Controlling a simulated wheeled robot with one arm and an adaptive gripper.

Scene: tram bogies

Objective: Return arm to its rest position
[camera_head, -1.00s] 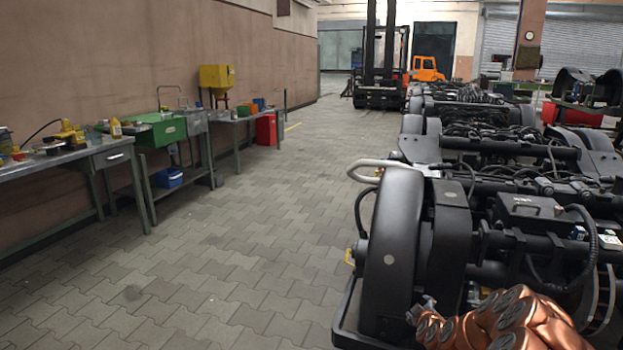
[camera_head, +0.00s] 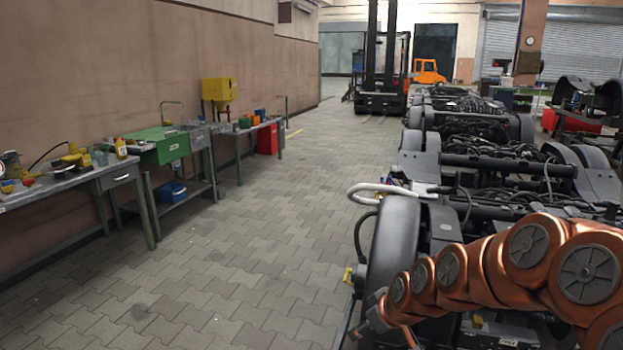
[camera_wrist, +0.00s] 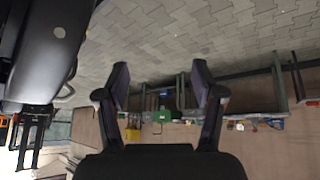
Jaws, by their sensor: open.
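My copper-coloured arm (camera_head: 490,275) reaches in from the right edge of the head view, in front of the nearest black bogie (camera_head: 398,235). Its far end, near the bottom centre, is cut off by the frame edge, so the fingertips are not clear there. In the wrist view my gripper (camera_wrist: 160,92) has its two dark fingers spread well apart with nothing between them. The wrist view is upside down, with floor at the top. The bogie's dark rounded part (camera_wrist: 50,45) fills its upper left.
Workbenches (camera_head: 80,183) with tools, a green box (camera_head: 158,146) and a yellow container (camera_head: 219,91) line the left wall. A forklift (camera_head: 382,75) stands at the far end. More bogies (camera_head: 470,120) extend behind the nearest one. The paved aisle (camera_head: 270,220) between is clear.

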